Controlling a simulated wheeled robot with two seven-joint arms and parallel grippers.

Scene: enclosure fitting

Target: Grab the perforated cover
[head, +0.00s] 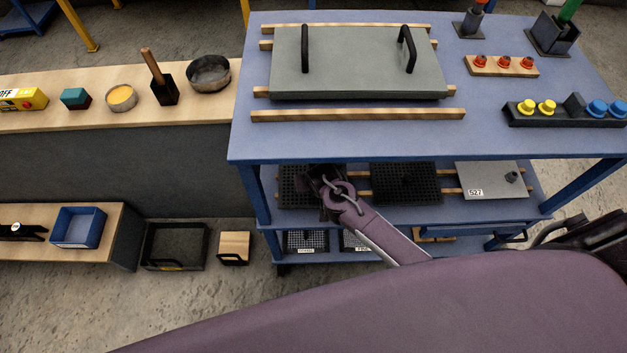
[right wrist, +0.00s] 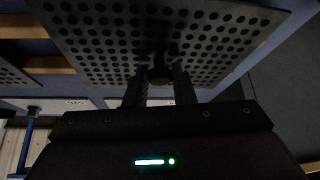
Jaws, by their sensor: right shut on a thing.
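Two dark perforated covers lie on the middle shelf of the blue bench: a left one (head: 295,193) and a middle one (head: 425,183) with a black knob. My right gripper (head: 324,184) is over the left cover and hides part of it. In the right wrist view, my right gripper (right wrist: 159,85) is shut on the black knob (right wrist: 160,74) of this perforated cover (right wrist: 105,38). I cannot tell whether the cover rests on the shelf or is slightly raised. My left gripper is not in view.
A plain grey plate marked 527 (head: 490,181) lies right of the covers on wooden strips. The blue bench top (head: 350,140) is close above the shelf. A grey lid (head: 350,65) with two black handles lies on top. Mesh-topped trays (head: 306,241) sit on the shelf below.

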